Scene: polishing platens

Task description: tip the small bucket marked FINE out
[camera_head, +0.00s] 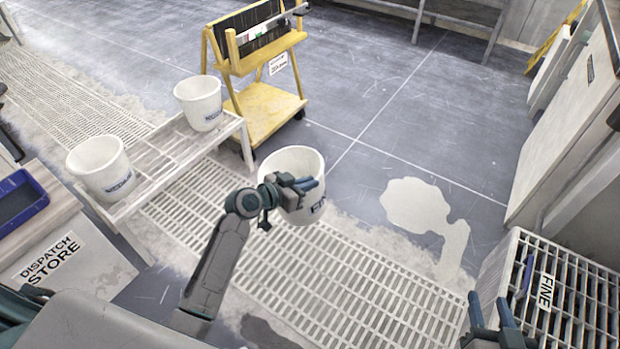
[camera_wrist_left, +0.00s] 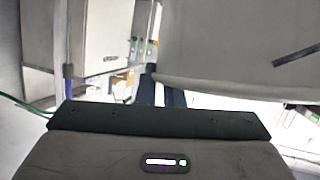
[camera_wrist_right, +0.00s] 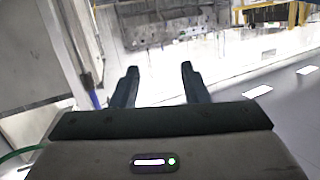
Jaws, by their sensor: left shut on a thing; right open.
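The small white bucket whose label reads "FIN", the rest hidden, (camera_head: 306,162) is held up over the floor grating in the head view. Its mouth faces up with a slight tilt, and I cannot tell what is inside. My left gripper (camera_head: 300,188) is shut on its near side. In the left wrist view the bucket (camera_wrist_left: 225,50) fills the upper right, with the left fingers (camera_wrist_left: 166,92) against it. My right gripper (camera_head: 490,312) is open and empty at the lower right, also seen in the right wrist view (camera_wrist_right: 158,75).
A slatted rack labelled FINE (camera_head: 597,300) stands at right, beside my right gripper. Two similar white buckets (camera_head: 200,108) (camera_head: 97,168) stand on a low bench (camera_head: 160,165) at left. A yellow cart (camera_head: 265,105) stands behind. Pale puddle (camera_head: 415,203) marks the floor.

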